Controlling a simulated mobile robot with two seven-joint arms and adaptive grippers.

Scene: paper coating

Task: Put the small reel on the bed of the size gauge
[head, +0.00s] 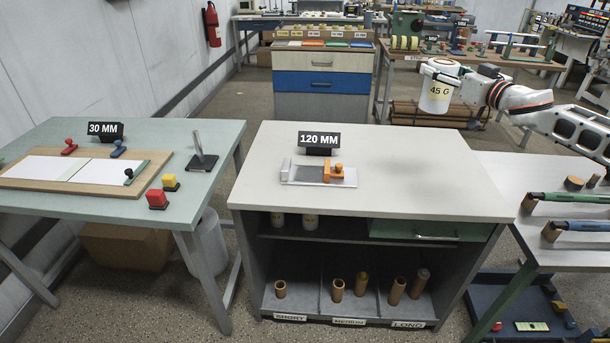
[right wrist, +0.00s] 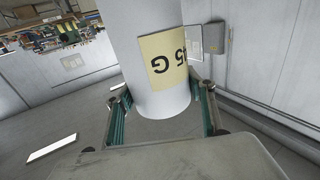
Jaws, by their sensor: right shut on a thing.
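My right gripper (head: 462,82) is shut on a white reel (head: 437,98) with a yellow "45 G" label, held up in the air above and behind the right rear of the grey cabinet. In the right wrist view the white reel (right wrist: 155,60) stands between the two green-lined fingers (right wrist: 162,110). The size gauge (head: 310,173), with a flat pale bed, a light block at its left and an orange slide at its right, lies on the cabinet top in front of a "120 MM" sign (head: 319,140). Its bed is empty. My left gripper is out of view.
The cabinet top (head: 410,170) is clear right of the gauge. Its lower bins (head: 340,300) hold brown cores. A green table (head: 215,135) with a paper board and stamps stands left. A bench with rollers (head: 575,212) stands right.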

